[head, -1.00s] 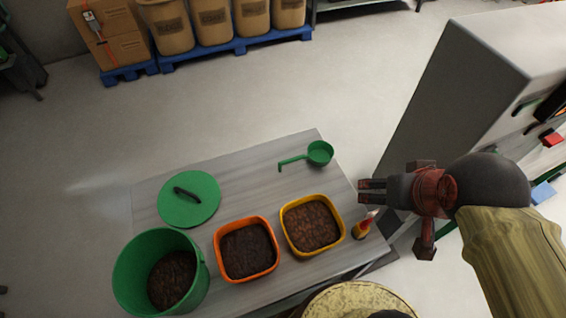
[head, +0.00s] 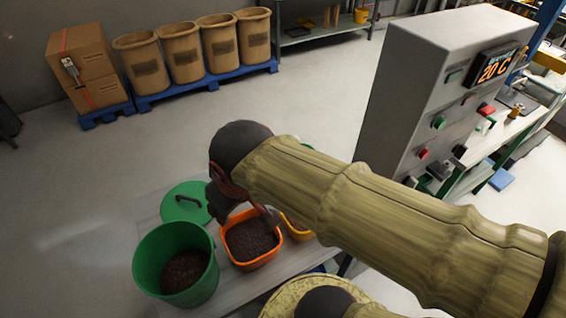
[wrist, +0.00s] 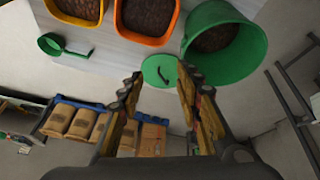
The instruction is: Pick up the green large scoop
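In the head view my gripper (head: 222,203) hangs near the lid and the orange container. The scoop is well to the left of the fingers in the wrist view.
A green bucket (head: 150,262), an orange container (head: 250,265) and a yellow container (head: 299,236), all holding dark material, stand on the table. A grey control cabinet (head: 395,100) stands right. Brown sacks (head: 142,62) on a blue pallet stand behind, with clear floor between.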

